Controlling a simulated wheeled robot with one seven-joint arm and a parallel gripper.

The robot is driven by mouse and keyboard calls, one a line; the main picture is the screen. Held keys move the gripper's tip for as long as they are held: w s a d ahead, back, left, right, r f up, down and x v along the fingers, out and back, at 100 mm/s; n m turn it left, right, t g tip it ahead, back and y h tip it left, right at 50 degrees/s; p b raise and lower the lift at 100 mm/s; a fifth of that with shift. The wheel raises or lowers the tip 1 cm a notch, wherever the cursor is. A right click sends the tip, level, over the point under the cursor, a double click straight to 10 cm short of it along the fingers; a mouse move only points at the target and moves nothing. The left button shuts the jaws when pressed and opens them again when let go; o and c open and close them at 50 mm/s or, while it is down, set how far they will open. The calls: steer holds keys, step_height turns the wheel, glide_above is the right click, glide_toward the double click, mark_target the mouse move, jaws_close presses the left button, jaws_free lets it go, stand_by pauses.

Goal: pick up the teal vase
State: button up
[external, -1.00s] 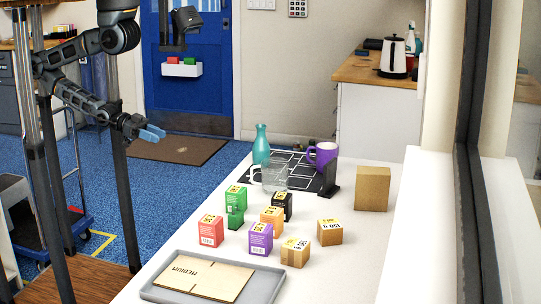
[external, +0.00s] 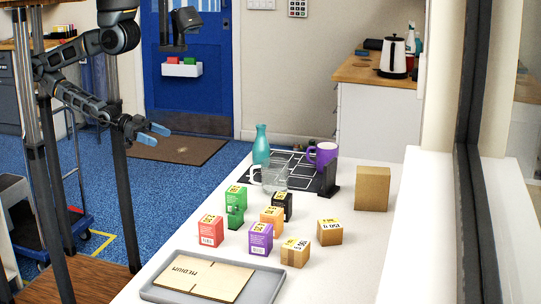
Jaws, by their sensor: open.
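The teal vase (external: 261,146) stands upright at the far left of the white table, by the black patterned mat (external: 305,180). A clear glass pitcher (external: 273,176) stands just in front of it and a purple mug (external: 323,156) is to its right. My gripper (external: 153,134) is open and empty, with light blue fingertips. It is in the air left of the table, well apart from the vase. The lower part of the vase is partly hidden by the pitcher.
Several small cartons, among them a red one (external: 211,231) and a purple one (external: 261,239), stand mid-table. A grey tray (external: 267,289) with flat cardboard lies in front. A plain brown box (external: 372,188) stands right, beside free table surface. A dark upright holder (external: 331,176) is near the mug.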

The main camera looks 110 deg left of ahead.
steer(key=w+a+f+n+t+y+b, duration=0.1)
steer(key=w+a+f+b, duration=0.15)
steer(key=w, duration=0.35)
steer(key=w+a+f+n+y+b, duration=0.1)
steer(key=w+f, duration=0.2)
steer(key=w, duration=0.4)
steer(key=t+y+b, duration=0.1)
steer(key=y+b, duration=0.1)
glide_toward(256, 152)
steer(key=a+f, duration=0.1)
steer(key=a, duration=0.2)
steer(key=shift+w+a+n, duration=0.15)
steer(key=shift+w+n, duration=0.05)
steer(key=shift+w, duration=0.4)
steer(key=shift+w+a+n, duration=0.15)
steer(key=shift+w+n, duration=0.05)
steer(key=shift+w, duration=0.4)
steer(key=shift+d+p+x, duration=0.2)
steer(key=shift+p+x, duration=0.35)
steer(key=shift+x, duration=2.8)
steer(key=shift+c, duration=0.3)
steer(key=c, duration=1.2)
